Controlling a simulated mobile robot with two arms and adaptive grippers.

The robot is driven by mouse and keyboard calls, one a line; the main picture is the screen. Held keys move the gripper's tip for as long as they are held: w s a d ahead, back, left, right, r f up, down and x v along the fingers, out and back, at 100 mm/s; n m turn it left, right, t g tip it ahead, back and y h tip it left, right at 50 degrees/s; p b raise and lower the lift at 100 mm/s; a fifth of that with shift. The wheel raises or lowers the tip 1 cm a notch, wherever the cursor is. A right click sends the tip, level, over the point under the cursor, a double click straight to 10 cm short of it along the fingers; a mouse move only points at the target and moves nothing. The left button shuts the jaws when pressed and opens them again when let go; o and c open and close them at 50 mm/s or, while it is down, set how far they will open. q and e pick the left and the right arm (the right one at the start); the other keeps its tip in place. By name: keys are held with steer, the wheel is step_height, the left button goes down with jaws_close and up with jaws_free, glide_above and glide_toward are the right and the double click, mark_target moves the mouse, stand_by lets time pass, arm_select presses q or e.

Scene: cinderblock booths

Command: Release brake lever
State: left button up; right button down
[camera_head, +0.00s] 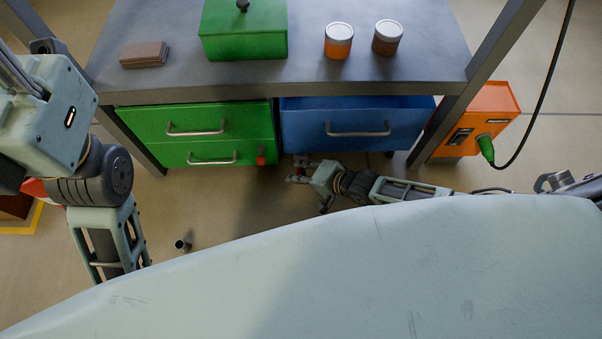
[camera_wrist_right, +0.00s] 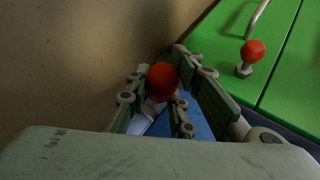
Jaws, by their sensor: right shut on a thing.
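A red ball knob (camera_wrist_right: 163,78), which looks like the end of the brake lever, sits between the fingers of my right gripper (camera_wrist_right: 160,92). The fingers are closed on it, and its shaft is mostly hidden behind them. In the head view my right gripper (camera_head: 298,172) is low, in front of the blue drawer's lower left corner. A second red knob (camera_wrist_right: 253,50) on a short metal stem stands on the green drawer front, apart from the gripper; it also shows in the head view (camera_head: 261,158). My left arm comes down at the left, but its gripper is out of sight.
The grey workbench (camera_head: 330,92) carries a green box (camera_head: 243,40), two jars and a brown block (camera_head: 144,54). Below are green drawers (camera_head: 180,122) and a blue drawer (camera_head: 355,115). An orange box (camera_head: 490,105) with a green plug and black cable stands at the right.

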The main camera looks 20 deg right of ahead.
steer(key=shift+s+d+f, duration=0.1)
steer(key=shift+d+f, duration=0.05)
steer(key=shift+d, duration=0.05)
steer(key=c, duration=1.7)
jaws_free()
steer(key=shift+o, duration=0.7)
steer(key=shift+a, duration=0.1)
steer(key=shift+r, duration=0.2)
steer(key=v, duration=1.2)
